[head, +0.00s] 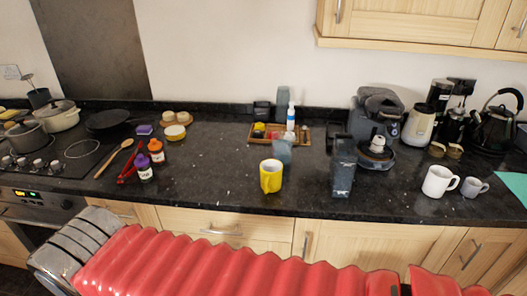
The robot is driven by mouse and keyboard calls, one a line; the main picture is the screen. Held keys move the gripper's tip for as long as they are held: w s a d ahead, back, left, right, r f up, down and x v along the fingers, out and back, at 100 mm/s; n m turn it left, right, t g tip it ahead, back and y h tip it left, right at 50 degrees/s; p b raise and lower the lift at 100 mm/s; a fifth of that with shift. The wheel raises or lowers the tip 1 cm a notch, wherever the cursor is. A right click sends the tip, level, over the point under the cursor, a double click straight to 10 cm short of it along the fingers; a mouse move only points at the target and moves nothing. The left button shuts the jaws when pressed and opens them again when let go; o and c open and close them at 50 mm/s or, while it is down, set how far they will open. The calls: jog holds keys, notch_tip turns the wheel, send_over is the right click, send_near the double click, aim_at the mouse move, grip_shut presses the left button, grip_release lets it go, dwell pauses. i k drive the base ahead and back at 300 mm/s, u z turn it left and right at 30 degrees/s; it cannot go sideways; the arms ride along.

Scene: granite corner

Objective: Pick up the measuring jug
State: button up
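A small translucent bluish vessel (282,151) stands on the dark granite worktop, behind a yellow mug (271,177) that overlaps its lower part. It looks most like the measuring jug, but no scale marks can be made out. A taller dark, see-through container (342,168) stands to its right near the front edge; I cannot tell if this is a jug. My red ribbed arm cover and a grey ribbed part of mine cross the bottom of the head view. My gripper itself is not seen.
A wooden tray (262,140) with bottles sits behind the bluish vessel. A stand mixer (378,115), a white mug (439,181) and a grey cup (474,187) are to the right. The worktop (215,165) left of the yellow mug is clear.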

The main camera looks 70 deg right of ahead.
aim_at(283, 152)
jog(key=u, duration=1.1)
jog(key=k, duration=1.05)
jog(key=z, duration=1.1)
jog(key=i, duration=0.8)
jog(key=u, duration=0.05)
